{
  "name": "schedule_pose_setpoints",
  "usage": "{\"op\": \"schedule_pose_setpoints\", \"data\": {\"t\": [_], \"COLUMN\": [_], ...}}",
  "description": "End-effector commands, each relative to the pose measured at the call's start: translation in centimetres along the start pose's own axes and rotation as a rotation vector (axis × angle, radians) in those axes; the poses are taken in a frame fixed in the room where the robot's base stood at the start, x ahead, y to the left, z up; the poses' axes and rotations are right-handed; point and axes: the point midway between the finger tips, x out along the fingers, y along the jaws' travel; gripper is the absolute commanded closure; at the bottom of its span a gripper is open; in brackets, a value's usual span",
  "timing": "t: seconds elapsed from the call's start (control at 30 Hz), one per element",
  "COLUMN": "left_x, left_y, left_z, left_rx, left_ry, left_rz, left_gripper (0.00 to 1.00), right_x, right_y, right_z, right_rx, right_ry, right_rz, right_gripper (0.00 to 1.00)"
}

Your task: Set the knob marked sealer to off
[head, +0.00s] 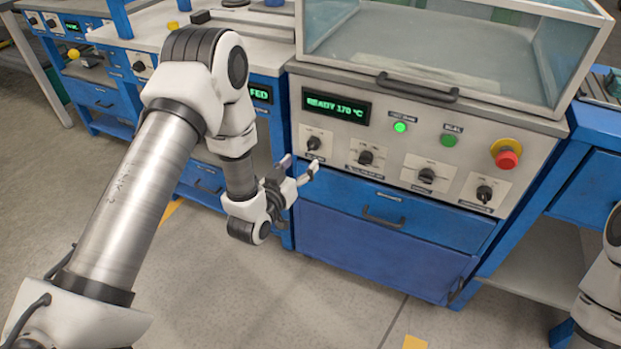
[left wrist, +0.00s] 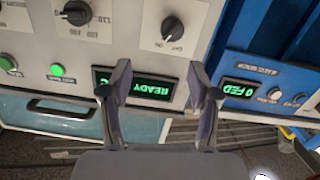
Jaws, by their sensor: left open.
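Several black knobs sit in a row on white plates on the grey machine panel: a leftmost knob (head: 314,143), a second knob (head: 366,157), a third knob (head: 427,175) and a rightmost knob (head: 484,193). Their labels are too small to read, so I cannot tell which is marked sealer. My left gripper (head: 300,166) is open and empty, just in front of and below the leftmost knob. In the left wrist view, turned upside down, the gripper (left wrist: 159,72) frames the READY display. The leftmost knob (left wrist: 172,27) and second knob (left wrist: 77,12) show beyond the fingertips. My right gripper is out of view.
A green READY display (head: 336,106), a lit green lamp (head: 400,127), a green button (head: 449,140) and a red stop button (head: 507,158) share the panel. Above is a clear-walled chamber with a dark handle (head: 417,88). Below is a blue drawer (head: 400,222).

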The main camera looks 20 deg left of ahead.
Motion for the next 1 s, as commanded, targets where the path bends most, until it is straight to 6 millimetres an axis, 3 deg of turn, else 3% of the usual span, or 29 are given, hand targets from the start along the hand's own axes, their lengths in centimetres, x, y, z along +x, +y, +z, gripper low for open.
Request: {"op": "schedule_pose_setpoints", "data": {"t": [0.03, 0.17, 0.37, 0.7, 1.0], "left_x": [1.1, 2.0, 3.1, 9.0, 9.8], "left_y": [-1.0, -1.8, -1.7, -1.8, -1.8], "left_z": [2.7, 2.5, 1.6, 1.1, 1.0], "left_rx": [-0.004, -0.011, -0.010, -0.009, -0.011], "left_ry": [0.041, 0.090, 0.102, 0.099, 0.096], "left_rz": [-0.005, -0.014, -0.012, -0.012, -0.014], "left_gripper": [0.39, 0.39, 0.39, 0.39, 0.39], "right_x": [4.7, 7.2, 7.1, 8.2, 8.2], "right_y": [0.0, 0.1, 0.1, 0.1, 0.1], "right_z": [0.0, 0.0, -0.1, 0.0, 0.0], "right_rx": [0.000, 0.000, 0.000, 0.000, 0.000], "right_ry": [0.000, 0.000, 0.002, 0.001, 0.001], "right_rz": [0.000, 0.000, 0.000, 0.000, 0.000], "right_gripper": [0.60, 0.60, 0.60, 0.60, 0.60]}}
